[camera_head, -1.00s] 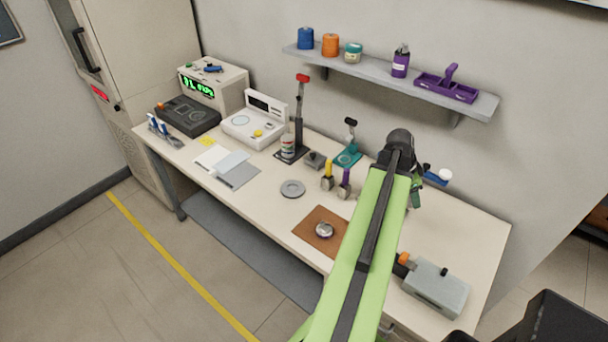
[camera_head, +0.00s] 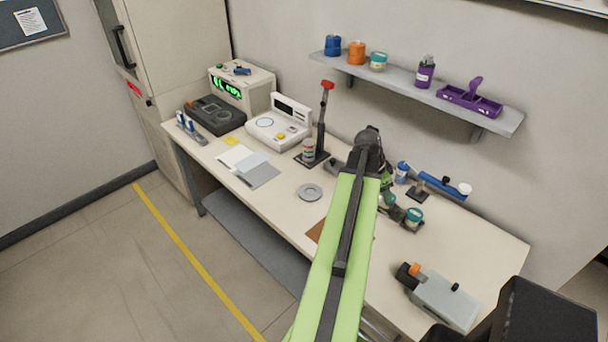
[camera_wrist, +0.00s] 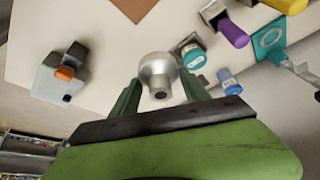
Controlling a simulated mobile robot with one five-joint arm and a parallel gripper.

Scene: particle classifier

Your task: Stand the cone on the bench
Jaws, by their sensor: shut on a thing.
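My gripper (camera_wrist: 158,92) is shut on a silver metal piece, which I take to be the cone (camera_wrist: 156,70). In the wrist view it sits between the two green fingers, with a rounded body and a narrower end with a dark hole facing the camera. In the head view my gripper (camera_head: 387,190) is over the right half of the bench (camera_head: 480,237), and the cone cannot be made out behind the arm. The wrist view shows bare bench top (camera_wrist: 105,55) beyond the cone; the gap between them cannot be judged.
A grey box with an orange knob (camera_head: 445,300) lies at the bench's front right. Near my gripper stand a teal-lidded jar (camera_head: 414,215), a blue jar (camera_head: 403,170) and a blue tool (camera_head: 440,184). A brown mat (camera_wrist: 134,8) is partly hidden by my arm in the head view.

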